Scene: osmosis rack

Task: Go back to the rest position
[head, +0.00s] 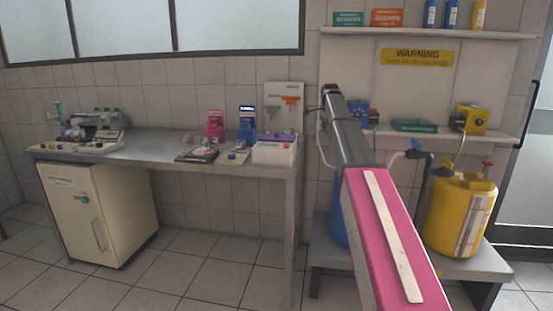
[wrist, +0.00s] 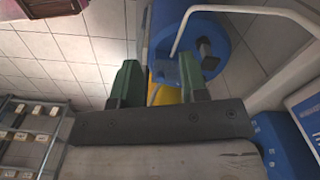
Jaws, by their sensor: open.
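My gripper (wrist: 160,84) shows in the wrist view, with two dark green fingers set apart and nothing seen between them. Beyond the fingers is a blue drum (wrist: 222,50) with a dark fitting on top, and a small patch of yellow shows behind the fingers. In the head view my pink and grey arm stretches forward from the lower right toward the tiled wall. Its far end is near the wall shelf, and the gripper itself cannot be made out there.
A metal bench (head: 150,150) with small items and a white box (head: 274,152) stands at left, above a cream cabinet (head: 98,212). A yellow drum (head: 455,215) stands on a low platform at right. A pale pipe (wrist: 235,9) crosses near the gripper. Floor (head: 205,270) in front is clear.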

